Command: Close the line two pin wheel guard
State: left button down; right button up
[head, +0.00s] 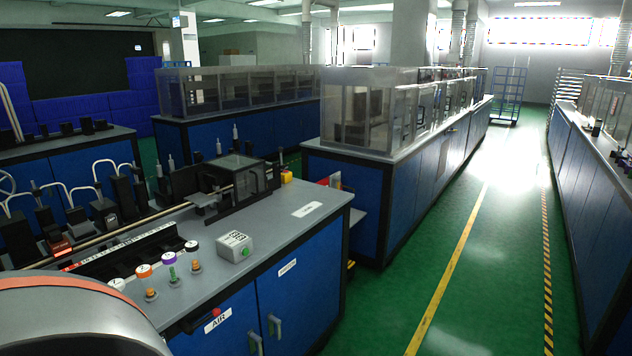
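A small dark-framed guard with clear panels (238,185) stands at the back right of the near grey-topped bench (265,240). I take it as the pin wheel guard, but no line number is readable on it. I cannot tell from here how far it is open. Any pin wheel inside is not clear to see. Neither gripper is in view. Only a rounded grey arm part of mine with an orange band shows at the lower left.
Several numbered round caps (144,271) and a white box with a green button (235,246) stand on the bench front. A rail and white curved tubes run along the left. Blue cabinets with clear enclosures (370,110) stand behind. A green floor aisle (480,260) is clear at right.

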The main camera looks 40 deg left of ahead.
aim_at(248, 172)
jog(key=i, duration=1.45)
jog(key=i+l+u, duration=0.1)
jog(key=i+u, duration=0.35)
jog(key=i+l+u, duration=0.35)
jog(key=i+u, duration=0.15)
jog(key=i+l+u, duration=0.65)
jog(key=u, duration=0.2)
